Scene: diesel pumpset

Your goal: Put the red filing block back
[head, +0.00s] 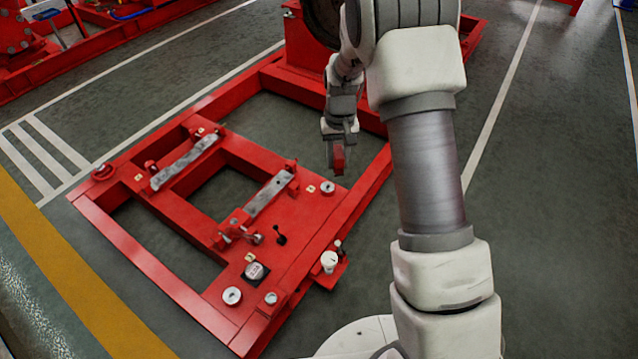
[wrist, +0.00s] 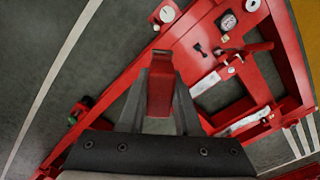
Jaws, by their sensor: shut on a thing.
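My gripper (head: 337,147) is shut on a small red block (head: 338,162), likely the filing block, and holds it near the right side of the red frame (head: 330,215). In the wrist view the red block (wrist: 160,92) sits between the two grey fingers of my gripper (wrist: 160,72). The block looks apart from the frame, but its exact height is hard to tell. Two grey metal bars (head: 185,162) (head: 269,193) lie on the frame, with small red blocks and clamps at their ends.
A white cup-like part (head: 329,262) stands on a ledge at the frame's right edge. Round gauges (head: 232,295) and a small black lever (head: 280,236) are on the near part. A dark wheel (head: 322,18) is at the back. Open floor lies right of my arm.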

